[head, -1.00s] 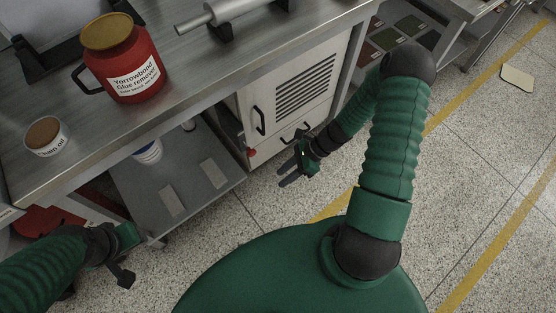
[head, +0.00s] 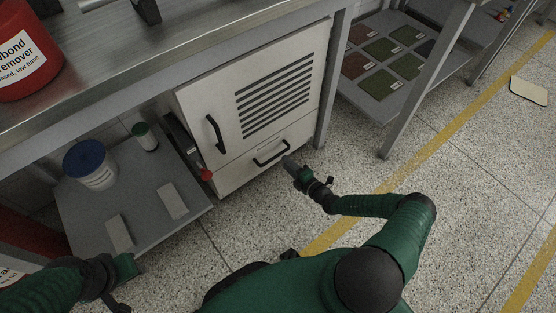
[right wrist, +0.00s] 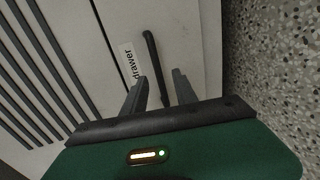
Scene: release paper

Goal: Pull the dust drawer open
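The dust drawer (head: 240,168) is the pale lower panel of the cabinet under the bench, with a black bar handle (head: 270,153). Its front looks flush with the cabinet. In the right wrist view the handle (right wrist: 152,60) runs between the two fingers, beside a label reading "drawer" (right wrist: 130,65). My right gripper (head: 288,160) is at the right end of the handle; in the right wrist view its fingers (right wrist: 160,90) are apart, one on each side of the bar. My left gripper (head: 125,290) is at the lower left, away from the drawer; its fingers are not clear.
Above the drawer is a vented door (head: 255,95) with its own handle (head: 214,133). A red knob (head: 206,175) sits at the cabinet's left edge. A low shelf (head: 150,222) holds a blue-lidded tub (head: 90,168). Speckled floor in front is clear.

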